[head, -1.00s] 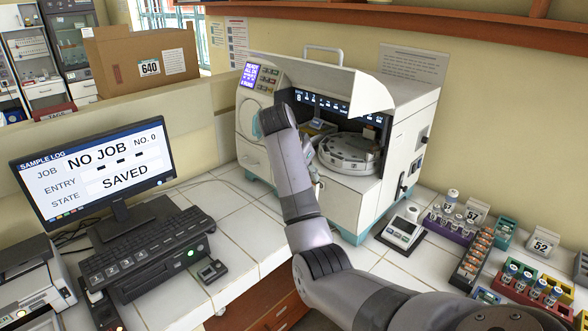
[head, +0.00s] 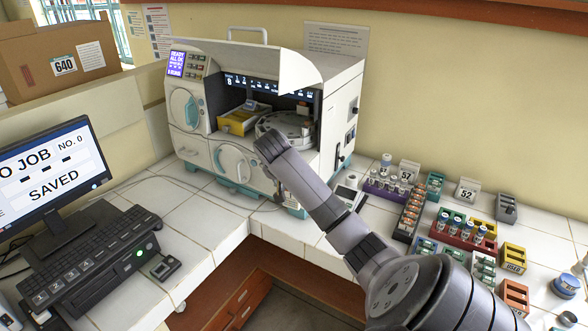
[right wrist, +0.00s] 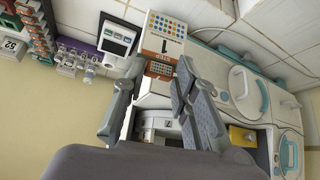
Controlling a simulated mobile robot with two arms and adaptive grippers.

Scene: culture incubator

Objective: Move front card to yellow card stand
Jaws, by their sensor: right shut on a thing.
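My right gripper (right wrist: 160,68) is shut on a white card (right wrist: 166,27) with coloured dots, a large "1" and an orange band; it shows between the fingers in the right wrist view. In the head view the gripper is mostly hidden behind my arm, in front of the incubator (head: 345,85), and I cannot see the card there. My left gripper is not in view.
The incubator is open, with a yellow block (head: 238,121) and a round carousel (head: 287,124) inside. Vial racks (head: 469,235) and number signs "57" (head: 408,173) and "52" (head: 467,191) crowd the right counter. A monitor (head: 48,178) and keyboard (head: 95,251) stand left.

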